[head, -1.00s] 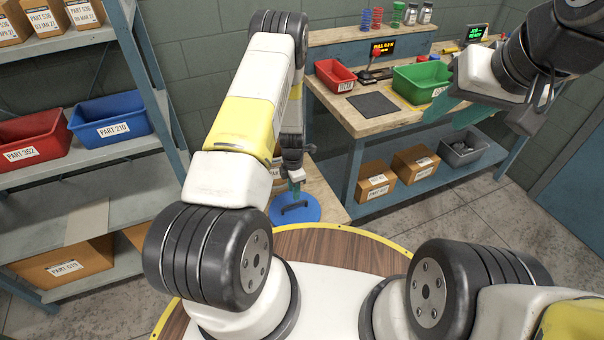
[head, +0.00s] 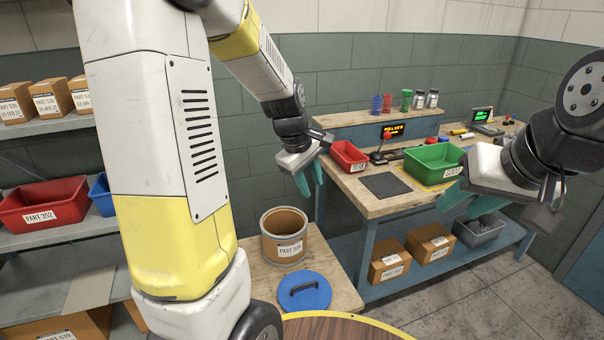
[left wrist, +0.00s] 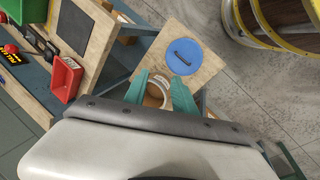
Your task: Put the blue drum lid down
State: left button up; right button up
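The blue drum lid (head: 304,291) lies flat on a low wooden stand (head: 340,291), with its black handle upward. It also shows in the left wrist view (left wrist: 184,62). The open drum (head: 285,240), brown with a pale rim and a part label, stands behind the lid on the same stand. My left gripper (head: 309,182) is raised above and behind the drum, apart from the lid, with its teal fingers spread and empty. In the left wrist view its fingers (left wrist: 160,92) frame the drum's mouth below. My right gripper (head: 450,197) is at the workbench's front right; its fingers overlap in view.
The workbench (head: 400,204) holds a red bin (head: 348,157), a green bin (head: 434,164), a dark mat (head: 385,186) and several springs and jars on its back ledge. Shelves with boxes and bins stand at left. A round yellow-edged table (head: 340,326) is in front.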

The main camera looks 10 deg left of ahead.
pick_arm(q)
jog(key=s+r+m+t, duration=0.1)
jog(key=s+r+m, duration=0.5)
jog(key=s, duration=0.3)
jog(key=s+r+m+t, duration=0.2)
jog(key=s+r+m, duration=0.4)
jog(key=s, duration=0.4)
jog(key=shift+s+r, duration=0.2)
jog(key=shift+r, duration=0.1)
